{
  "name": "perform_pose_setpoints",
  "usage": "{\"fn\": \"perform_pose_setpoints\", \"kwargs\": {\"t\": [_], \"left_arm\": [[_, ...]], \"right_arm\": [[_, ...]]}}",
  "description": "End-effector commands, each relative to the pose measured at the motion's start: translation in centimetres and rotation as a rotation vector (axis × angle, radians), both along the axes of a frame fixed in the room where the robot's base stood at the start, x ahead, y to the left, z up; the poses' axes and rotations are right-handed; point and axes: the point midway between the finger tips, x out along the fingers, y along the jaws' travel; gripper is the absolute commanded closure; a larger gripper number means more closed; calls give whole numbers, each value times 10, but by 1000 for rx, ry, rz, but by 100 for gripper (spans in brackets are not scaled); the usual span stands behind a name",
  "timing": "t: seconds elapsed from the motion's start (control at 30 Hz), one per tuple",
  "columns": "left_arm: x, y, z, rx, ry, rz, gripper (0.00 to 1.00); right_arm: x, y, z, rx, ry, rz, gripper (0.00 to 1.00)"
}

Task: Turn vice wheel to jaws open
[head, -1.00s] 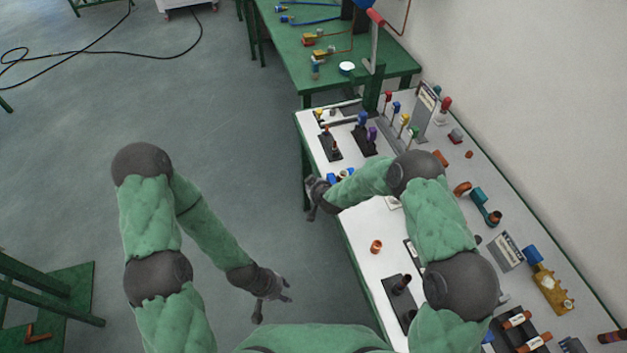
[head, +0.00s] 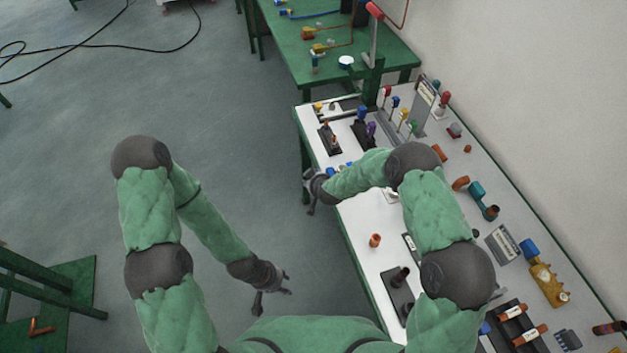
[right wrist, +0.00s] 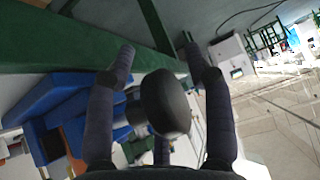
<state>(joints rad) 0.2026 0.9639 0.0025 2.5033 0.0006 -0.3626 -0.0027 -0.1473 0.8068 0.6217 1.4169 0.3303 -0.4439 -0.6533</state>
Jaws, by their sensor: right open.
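A black round wheel (right wrist: 166,103) stands between the spread fingers of my right gripper (right wrist: 158,55) in the right wrist view. Whether the fingers touch it I cannot tell. Behind the wheel, at the left, is a blue vice body (right wrist: 75,110); its jaws cannot be made out. In the head view my right gripper (head: 312,198) is at the left edge of the white-topped bench, beside a small blue part of the vice (head: 334,172); the wheel is hidden there. My left gripper (head: 272,298) hangs over the floor with its fingers apart, empty.
The white bench (head: 355,268) holds a copper fitting (head: 375,240), a black fixture (head: 398,294), valves and a yellow-and-blue part (head: 543,278). A green table (head: 330,75) stands behind it. The floor (head: 230,130) left of the bench is clear.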

Motion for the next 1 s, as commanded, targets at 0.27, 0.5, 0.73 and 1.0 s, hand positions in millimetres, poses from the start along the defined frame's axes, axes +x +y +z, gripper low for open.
{"fn": "perform_pose_setpoints", "kwargs": {"t": [0.27,0.5,0.73,1.0], "left_arm": [[0,0,0,0,0,0,60],[0,0,0,0,0,0,60],[0,0,0,0,0,0,60],[0,0,0,0,0,0,60]], "right_arm": [[-6,-2,8,0,-1,1,48],[-28,-9,33,0,-2,1,48],[-53,-17,58,0,-1,1,48],[-74,-24,80,0,-1,0,48]]}}
